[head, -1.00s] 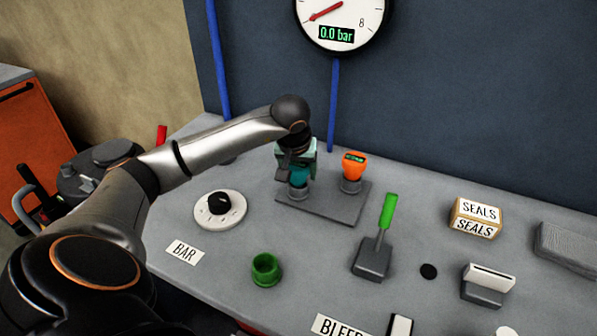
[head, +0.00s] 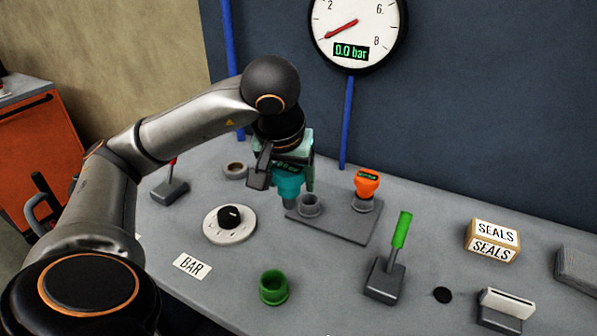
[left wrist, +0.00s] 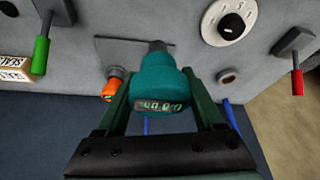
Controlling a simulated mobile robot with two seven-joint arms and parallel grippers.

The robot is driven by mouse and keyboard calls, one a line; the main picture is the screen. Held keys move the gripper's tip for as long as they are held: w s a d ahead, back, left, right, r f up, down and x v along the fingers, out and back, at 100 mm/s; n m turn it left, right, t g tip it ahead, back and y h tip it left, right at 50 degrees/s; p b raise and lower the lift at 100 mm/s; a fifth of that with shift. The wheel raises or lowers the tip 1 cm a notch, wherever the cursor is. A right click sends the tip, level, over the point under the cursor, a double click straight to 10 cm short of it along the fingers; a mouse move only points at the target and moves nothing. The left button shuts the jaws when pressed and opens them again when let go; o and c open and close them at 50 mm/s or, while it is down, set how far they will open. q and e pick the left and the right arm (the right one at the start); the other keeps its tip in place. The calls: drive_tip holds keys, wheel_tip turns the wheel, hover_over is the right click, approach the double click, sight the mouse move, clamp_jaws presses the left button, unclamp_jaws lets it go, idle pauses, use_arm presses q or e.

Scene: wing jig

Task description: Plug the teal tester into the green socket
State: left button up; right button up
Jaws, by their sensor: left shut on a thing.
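The teal tester (head: 289,184) is held by my left gripper (head: 285,172), above and beside the empty grey holder ring (head: 309,205) on the grey plate. In the left wrist view the tester (left wrist: 160,82) sits between the two green fingers, its small display facing the camera and its narrow end pointing away. The gripper is shut on it. The green socket (head: 273,287) is an open, upright green cup near the front of the bench, empty, in front of the gripper. My right gripper is not in view.
An orange tester (head: 367,183) stands in the other holder on the grey plate (head: 345,226). A dial knob (head: 229,217), a green-handled lever (head: 401,231) and a red-handled lever (head: 171,183) stand around. The bench between dial and green socket is clear.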

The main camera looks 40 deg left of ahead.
sight(289, 166)
use_arm(q)
drive_tip(key=shift+s+d+r, duration=0.2)
drive_tip(key=shift+s+r, duration=0.2)
drive_tip(key=shift+r, duration=0.05)
drive_tip(key=shift+r+p, duration=1.35)
drive_tip(key=shift+p, duration=0.1)
drive_tip(key=shift+f, duration=0.1)
